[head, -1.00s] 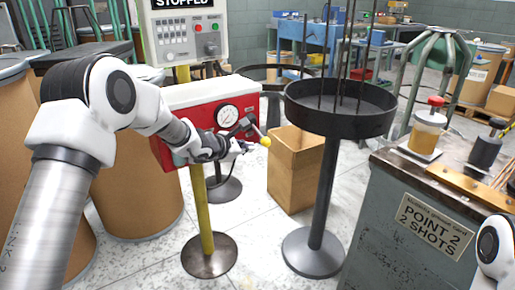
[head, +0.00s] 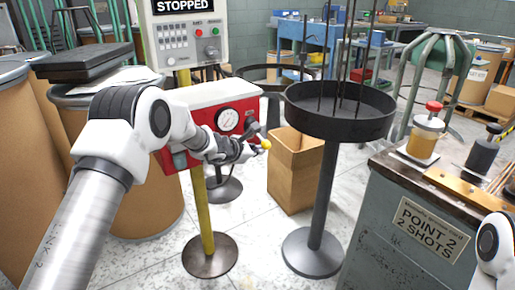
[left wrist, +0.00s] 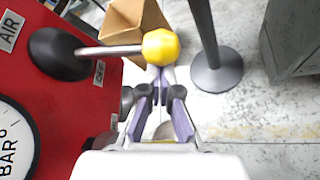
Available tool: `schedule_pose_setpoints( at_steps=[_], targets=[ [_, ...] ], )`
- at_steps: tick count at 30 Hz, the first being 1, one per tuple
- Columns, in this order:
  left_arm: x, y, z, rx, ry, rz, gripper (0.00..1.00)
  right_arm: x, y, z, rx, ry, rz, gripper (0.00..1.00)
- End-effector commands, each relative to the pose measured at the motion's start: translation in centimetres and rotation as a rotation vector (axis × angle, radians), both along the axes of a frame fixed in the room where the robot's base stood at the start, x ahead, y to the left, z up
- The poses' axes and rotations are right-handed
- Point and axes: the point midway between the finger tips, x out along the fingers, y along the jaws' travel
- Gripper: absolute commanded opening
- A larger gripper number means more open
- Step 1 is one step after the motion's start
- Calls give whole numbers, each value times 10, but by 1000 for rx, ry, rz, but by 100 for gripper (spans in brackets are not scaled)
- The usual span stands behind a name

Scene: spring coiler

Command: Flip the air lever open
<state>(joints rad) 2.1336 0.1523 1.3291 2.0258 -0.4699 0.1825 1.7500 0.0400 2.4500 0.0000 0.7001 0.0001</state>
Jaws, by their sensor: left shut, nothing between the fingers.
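The air lever is a grey bar on a black hub (left wrist: 60,52) on the red panel (left wrist: 85,120). It ends in a yellow ball knob (left wrist: 160,47), which also shows in the head view (head: 266,144). In the left wrist view the bar points right, with an "AIR" label above left of the hub and "OFF" just below the bar. My left gripper (left wrist: 159,76) is shut and empty, its fingertips right at the near side of the knob. Whether they touch it I cannot tell. My right gripper is out of view.
A pressure gauge (head: 228,120) sits on the panel beside the lever. A black round tray on a stand (head: 340,118) and an open cardboard box (head: 290,180) stand to the right. A grey cabinet (head: 400,245) is at the lower right.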

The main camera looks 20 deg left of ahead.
Motion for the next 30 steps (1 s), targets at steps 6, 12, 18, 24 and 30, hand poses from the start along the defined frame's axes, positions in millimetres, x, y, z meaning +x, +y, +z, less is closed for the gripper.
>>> schedule_pose_setpoints(
  at_steps=[6,12,18,24,30],
  targets=[
    [-1,-1,9,-30,22,-1,0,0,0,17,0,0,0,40],
    [-2,-4,21,-95,72,-1,0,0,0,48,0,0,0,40],
    [-5,-7,38,-212,166,-2,0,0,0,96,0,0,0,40],
    [-7,-9,47,-342,266,-1,0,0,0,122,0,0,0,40],
    [-7,-10,53,-356,276,-2,0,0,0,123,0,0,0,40]
  ],
)
